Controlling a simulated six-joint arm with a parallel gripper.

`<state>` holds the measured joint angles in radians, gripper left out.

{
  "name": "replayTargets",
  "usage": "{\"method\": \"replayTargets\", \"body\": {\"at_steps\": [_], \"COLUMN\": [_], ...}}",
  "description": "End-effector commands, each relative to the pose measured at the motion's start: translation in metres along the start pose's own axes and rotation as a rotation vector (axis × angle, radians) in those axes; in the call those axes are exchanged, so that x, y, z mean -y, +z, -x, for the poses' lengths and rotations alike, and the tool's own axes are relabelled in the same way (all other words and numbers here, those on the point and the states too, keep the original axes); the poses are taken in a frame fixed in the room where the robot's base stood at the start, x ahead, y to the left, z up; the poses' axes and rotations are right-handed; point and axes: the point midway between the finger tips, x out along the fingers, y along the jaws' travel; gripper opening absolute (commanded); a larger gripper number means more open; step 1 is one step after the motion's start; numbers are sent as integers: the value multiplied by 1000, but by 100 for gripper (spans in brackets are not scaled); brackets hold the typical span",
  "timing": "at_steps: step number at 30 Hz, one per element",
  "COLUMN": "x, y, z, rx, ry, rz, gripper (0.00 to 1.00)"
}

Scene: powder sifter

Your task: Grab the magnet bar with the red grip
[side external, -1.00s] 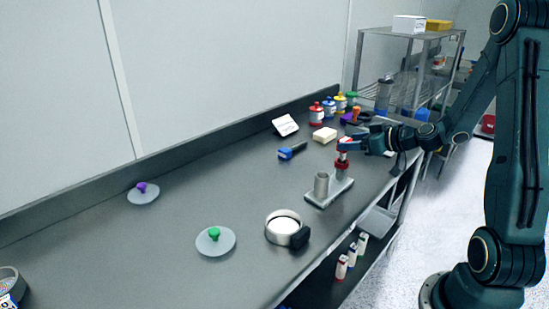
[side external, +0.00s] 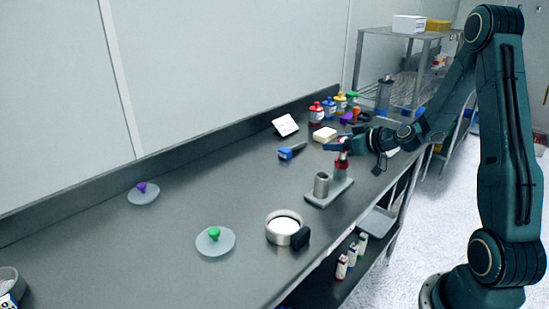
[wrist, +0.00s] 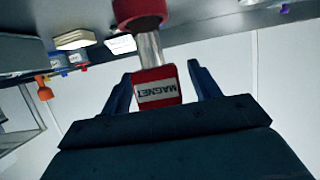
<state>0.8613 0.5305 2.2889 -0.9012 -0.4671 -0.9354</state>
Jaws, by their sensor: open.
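My gripper (wrist: 160,70) is open, with one blue finger on each side of the red grip and a visible gap on both sides. In the side view my gripper (side external: 338,147) is at the height of the grip.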

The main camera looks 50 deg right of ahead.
Motion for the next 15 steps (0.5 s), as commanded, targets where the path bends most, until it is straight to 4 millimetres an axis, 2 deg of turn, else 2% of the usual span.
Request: {"method": "replayTargets", "body": {"at_steps": [10,15], "x": [0,0], "y": [0,0], "z": [0,0], "rx": [0,0], "ry": [0,0], "rz": [0,0], "gripper": [62,28]}}
